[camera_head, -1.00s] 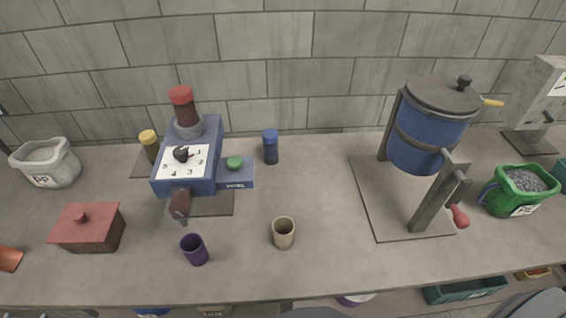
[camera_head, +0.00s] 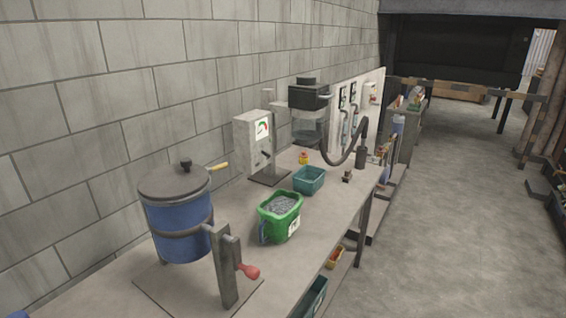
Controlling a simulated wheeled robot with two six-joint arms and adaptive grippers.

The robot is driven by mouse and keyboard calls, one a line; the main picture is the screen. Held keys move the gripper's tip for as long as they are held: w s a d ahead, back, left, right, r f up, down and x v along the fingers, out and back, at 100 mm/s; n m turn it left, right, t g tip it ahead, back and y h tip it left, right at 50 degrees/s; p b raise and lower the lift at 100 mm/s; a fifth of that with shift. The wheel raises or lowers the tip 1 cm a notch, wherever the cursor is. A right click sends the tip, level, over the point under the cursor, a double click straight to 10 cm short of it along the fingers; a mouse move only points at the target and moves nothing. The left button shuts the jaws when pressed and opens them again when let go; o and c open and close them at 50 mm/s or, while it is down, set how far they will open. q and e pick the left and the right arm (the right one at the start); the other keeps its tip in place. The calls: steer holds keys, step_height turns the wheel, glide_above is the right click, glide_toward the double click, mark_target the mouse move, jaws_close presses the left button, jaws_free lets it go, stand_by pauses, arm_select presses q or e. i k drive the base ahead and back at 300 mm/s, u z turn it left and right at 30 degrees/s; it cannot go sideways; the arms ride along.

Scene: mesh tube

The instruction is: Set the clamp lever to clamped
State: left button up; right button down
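No lever in view can be read as marked clamped, so I cannot tell which one is the clamp lever. A grey box with a round gauge (camera_head: 254,143) stands on the bench and has a small dark lever (camera_head: 266,154) on its front side. A blue drum (camera_head: 180,228) with a grey lid hangs in a grey stand (camera_head: 226,268). A yellow handle (camera_head: 218,166) sticks out at the lid, and a red-knobbed handle (camera_head: 249,271) sticks out of the stand's side. Neither of my grippers is in view.
A green bin of grey pellets (camera_head: 281,216) and a teal bin (camera_head: 309,180) stand on the bench. Behind them are a dark hopper machine (camera_head: 309,95) and a bent black hose arm (camera_head: 352,150). Open floor (camera_head: 440,240) lies right of the bench.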

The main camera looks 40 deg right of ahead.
mark_target(221, 167)
steer(key=u, duration=1.95)
steer(key=k, duration=1.05)
steer(key=z, duration=1.3)
steer(key=i, duration=0.5)
